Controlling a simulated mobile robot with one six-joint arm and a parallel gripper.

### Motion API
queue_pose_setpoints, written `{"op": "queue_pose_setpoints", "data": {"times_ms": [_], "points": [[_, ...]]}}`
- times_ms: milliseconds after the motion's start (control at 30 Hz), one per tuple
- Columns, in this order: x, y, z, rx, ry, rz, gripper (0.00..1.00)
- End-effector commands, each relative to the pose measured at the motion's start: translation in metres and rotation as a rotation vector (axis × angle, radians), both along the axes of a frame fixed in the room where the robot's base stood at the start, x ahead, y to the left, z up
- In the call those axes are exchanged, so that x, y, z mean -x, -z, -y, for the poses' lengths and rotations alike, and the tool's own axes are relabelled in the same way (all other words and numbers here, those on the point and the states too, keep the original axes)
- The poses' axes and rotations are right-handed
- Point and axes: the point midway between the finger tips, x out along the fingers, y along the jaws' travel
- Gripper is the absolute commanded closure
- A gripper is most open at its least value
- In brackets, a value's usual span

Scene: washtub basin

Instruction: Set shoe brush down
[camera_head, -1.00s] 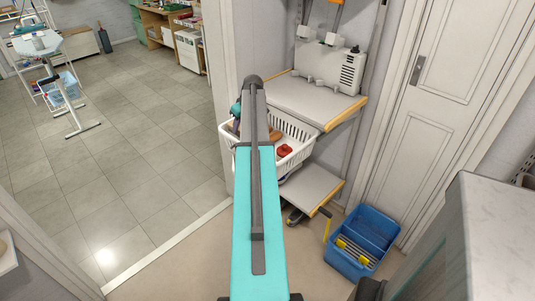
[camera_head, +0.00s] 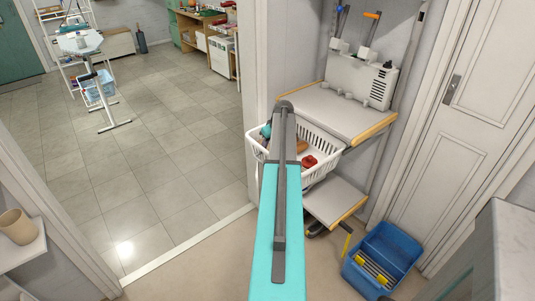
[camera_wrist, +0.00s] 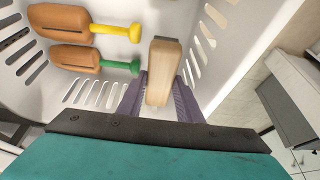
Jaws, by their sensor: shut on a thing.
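The shoe brush (camera_wrist: 163,72) is a pale wooden block seen in the wrist view. My gripper (camera_wrist: 160,92) has purple fingers on both sides of the brush and is shut on it. The brush is over the inside of a white slotted basket (camera_wrist: 105,95), near its wall. I cannot tell whether it touches the basket floor. In the head view the basket (camera_head: 325,171) hangs at the shelf unit. My arm hides the gripper and brush there.
Two brown wooden forms, one with a yellow knob (camera_wrist: 85,22) and one with a green knob (camera_wrist: 92,61), lie in the basket. A red item (camera_head: 309,162) shows there too. A shelf unit (camera_head: 345,112) stands beside it. A blue divided bin (camera_head: 385,262) is on the floor.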

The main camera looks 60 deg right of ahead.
Motion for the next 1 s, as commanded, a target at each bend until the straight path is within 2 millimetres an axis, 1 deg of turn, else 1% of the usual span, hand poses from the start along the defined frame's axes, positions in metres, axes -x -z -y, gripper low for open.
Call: {"op": "queue_pose_setpoints", "data": {"times_ms": [167, 400, 500, 967, 1000], "points": [[0.0, 0.006, 0.0, 0.0, 0.001, 0.0, 0.95], [0.001, 0.03, 0.0, 0.0, 0.001, 0.0, 0.95], [0.001, 0.036, 0.0, 0.0, 0.001, 0.0, 0.95], [0.001, 0.041, 0.001, 0.0, 0.002, 0.0, 0.95], [0.001, 0.04, 0.001, 0.0, 0.002, 0.0, 0.61]]}}
